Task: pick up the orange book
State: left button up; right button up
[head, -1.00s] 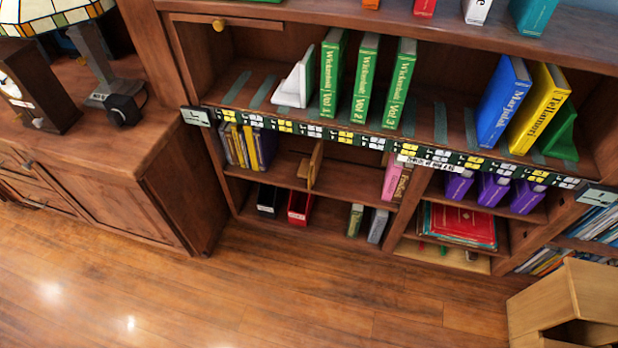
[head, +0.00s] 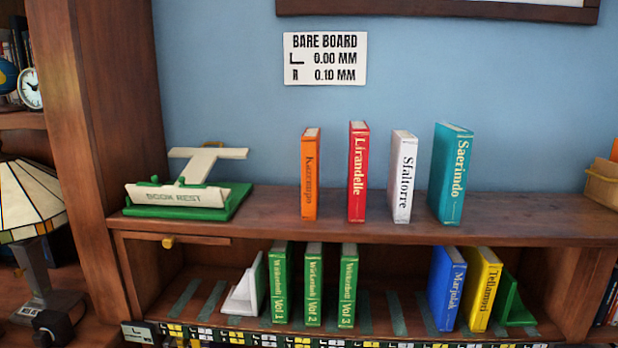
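The orange book (head: 309,176) stands upright on the top board (head: 390,226) of the bookcase. It is the leftmost of a spaced row, with a red book (head: 357,174) to its right, then a white book (head: 402,178) and a teal book (head: 450,175). A clear gap separates the orange book from the red one. Neither of my grippers shows in the head view.
A green and cream book rest (head: 188,190) sits left of the orange book. The shelf below holds several green books (head: 313,285), a white bookend (head: 243,292), a blue book (head: 446,286), a yellow book (head: 481,288) and a green bookend (head: 510,300). A lamp (head: 28,205) stands left.

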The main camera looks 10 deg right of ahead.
aim_at(310, 138)
jog(key=i+j+z, duration=0.2)
jog(key=j+z, duration=0.15)
jog(key=i+j+z, duration=0.1)
jog(key=j+z, duration=0.65)
jog(key=j, duration=0.25)
jog(key=i, duration=0.05)
